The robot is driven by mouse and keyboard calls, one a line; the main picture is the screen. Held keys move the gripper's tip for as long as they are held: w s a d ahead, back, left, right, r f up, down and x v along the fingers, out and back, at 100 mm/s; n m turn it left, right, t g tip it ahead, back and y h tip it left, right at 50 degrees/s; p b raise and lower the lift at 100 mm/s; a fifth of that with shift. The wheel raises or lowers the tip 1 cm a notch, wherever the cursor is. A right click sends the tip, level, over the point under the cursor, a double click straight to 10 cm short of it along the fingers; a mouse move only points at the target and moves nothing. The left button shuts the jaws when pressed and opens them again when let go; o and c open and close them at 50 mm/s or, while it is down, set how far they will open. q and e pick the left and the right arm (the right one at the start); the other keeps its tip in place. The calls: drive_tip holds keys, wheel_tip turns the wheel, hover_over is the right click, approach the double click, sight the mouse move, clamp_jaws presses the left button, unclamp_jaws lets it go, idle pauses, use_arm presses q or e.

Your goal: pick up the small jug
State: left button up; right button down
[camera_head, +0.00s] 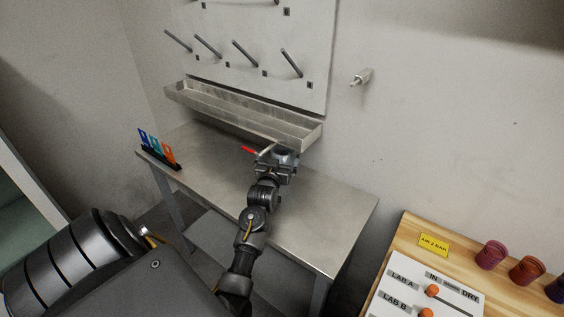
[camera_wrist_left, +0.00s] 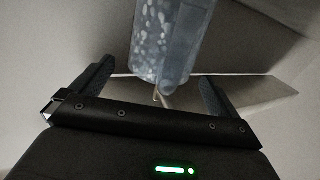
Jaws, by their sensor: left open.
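The small jug (camera_head: 287,156) looks blue-grey and stands at the far side of the metal table, below the wall trough. It is mostly hidden behind my left gripper (camera_head: 276,165). In the left wrist view the jug (camera_wrist_left: 164,40) is translucent blue with pale speckles, and its top is cut off by the frame. There the left gripper (camera_wrist_left: 155,86) is open, one finger on each side of the jug, with gaps visible between fingers and jug. My right gripper is not in view.
A metal trough (camera_head: 240,117) hangs just behind the jug. A red-ended item (camera_head: 249,150) lies left of the gripper. A rack of coloured cards (camera_head: 160,152) stands at the table's left. The metal table (camera_head: 320,215) is clear at right. Coloured cups (camera_head: 491,254) stand on a wooden bench.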

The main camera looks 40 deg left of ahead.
use_arm(q)
drive_tip(key=shift+w+a, duration=0.35)
drive_tip(key=shift+w, duration=0.25)
drive_tip(key=shift+c, duration=0.4)
drive_tip(key=c, duration=1.7)
